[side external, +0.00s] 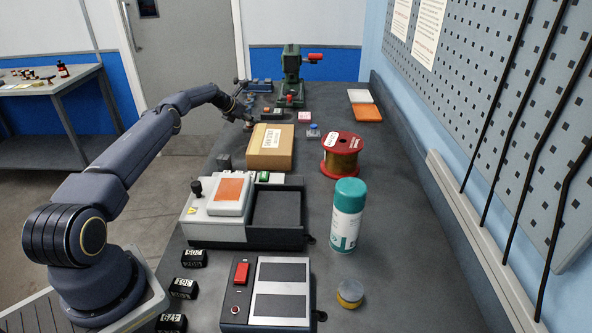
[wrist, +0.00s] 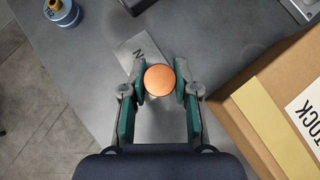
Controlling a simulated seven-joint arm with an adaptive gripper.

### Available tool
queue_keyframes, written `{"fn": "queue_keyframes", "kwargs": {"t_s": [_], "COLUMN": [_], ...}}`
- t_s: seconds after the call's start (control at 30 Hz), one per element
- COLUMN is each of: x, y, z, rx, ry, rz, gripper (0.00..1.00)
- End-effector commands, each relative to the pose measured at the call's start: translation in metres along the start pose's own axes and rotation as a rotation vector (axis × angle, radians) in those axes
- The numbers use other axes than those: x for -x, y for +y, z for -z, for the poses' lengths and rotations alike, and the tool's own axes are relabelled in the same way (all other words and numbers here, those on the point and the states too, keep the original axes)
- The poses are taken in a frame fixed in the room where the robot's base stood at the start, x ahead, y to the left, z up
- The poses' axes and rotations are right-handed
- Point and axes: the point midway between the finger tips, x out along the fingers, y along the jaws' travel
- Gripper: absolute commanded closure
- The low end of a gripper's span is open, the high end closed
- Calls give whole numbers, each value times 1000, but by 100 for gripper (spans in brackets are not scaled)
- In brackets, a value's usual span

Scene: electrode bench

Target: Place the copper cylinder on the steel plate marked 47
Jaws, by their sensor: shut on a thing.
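In the wrist view, my gripper (wrist: 160,82) is shut on the copper cylinder (wrist: 160,79). I see the cylinder's round, orange copper top end between the two fingertips. A flat, light grey steel plate (wrist: 134,50) lies on the bench just beyond and below the fingertips. Part of a dark marking shows on it, but the whole number cannot be read. The cylinder and fingers hide part of the plate. I cannot tell whether the cylinder touches it. In the side view, my gripper (side external: 246,122) is low over the bench's left edge, and the cylinder is too small to make out.
A cardboard stock box (side external: 270,147) stands close to my gripper; it fills the right of the wrist view (wrist: 285,95). The left bench edge is near.

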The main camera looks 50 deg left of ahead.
Motion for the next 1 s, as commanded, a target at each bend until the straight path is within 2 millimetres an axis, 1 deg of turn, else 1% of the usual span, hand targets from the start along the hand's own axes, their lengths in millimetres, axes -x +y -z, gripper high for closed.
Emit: {"fn": "queue_keyframes", "kwargs": {"t_s": [0.1,0.13,0.37,0.63,0.77,0.87,1.0], "x": [-2,-2,-2,-2,2,7,20], "y": [0,0,0,0,0,1,1], "z": [1,2,2,2,-1,-2,-3], "rx": [0,0,0,0,1,1,1], "ry": [-2,0,0,0,0,-1,-2], "rz": [-1,0,0,0,1,2,2], "gripper": [100,70,46,46,46,46,46]}}
